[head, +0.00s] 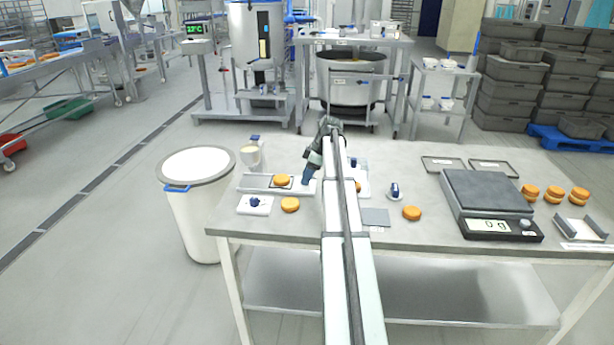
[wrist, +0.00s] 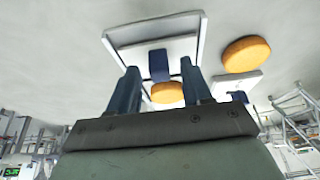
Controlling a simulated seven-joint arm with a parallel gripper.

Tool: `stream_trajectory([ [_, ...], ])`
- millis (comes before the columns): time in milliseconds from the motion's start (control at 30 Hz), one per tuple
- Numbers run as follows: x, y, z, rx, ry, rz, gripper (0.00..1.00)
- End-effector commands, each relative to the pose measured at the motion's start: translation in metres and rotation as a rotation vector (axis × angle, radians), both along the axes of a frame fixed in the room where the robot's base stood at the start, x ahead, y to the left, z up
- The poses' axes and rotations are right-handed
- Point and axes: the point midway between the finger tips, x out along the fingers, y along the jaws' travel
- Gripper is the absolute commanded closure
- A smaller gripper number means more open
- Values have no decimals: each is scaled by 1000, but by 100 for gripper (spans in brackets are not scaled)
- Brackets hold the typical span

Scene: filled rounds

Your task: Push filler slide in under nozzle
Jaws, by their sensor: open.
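The filler slide looks like the pale plate in a railed channel (head: 250,187) at the left of the table; an orange round (head: 282,180) sits on it. The wrist view shows the pale plate (wrist: 140,58) between rails, with an upright blue handle (wrist: 159,66). My gripper (head: 307,181) is at the channel's right end. Its open fingers (wrist: 160,68) stand either side of the blue handle, with gaps visible; contact is not clear. A cream cup-like part (head: 250,156) with a blue top stands behind the channel; whether it is the nozzle I cannot tell. My arm hides part of the area.
A small white plate with a blue knob (head: 255,204) and a loose round (head: 290,204) lie in front of the channel. Another round (head: 411,213) and a scale (head: 487,190) are to the right. A white bin (head: 197,220) stands left of the table.

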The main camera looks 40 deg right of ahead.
Motion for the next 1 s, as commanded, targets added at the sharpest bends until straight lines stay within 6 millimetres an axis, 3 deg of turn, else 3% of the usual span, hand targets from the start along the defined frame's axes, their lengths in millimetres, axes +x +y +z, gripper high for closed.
stream_trajectory([
  [400, 1, 2, -6, 0, 0, 0, 51],
  [900, 1, 2, -5, 0, 0, 0, 99],
  [1000, 1, 2, -5, 0, 0, 0, 100],
])
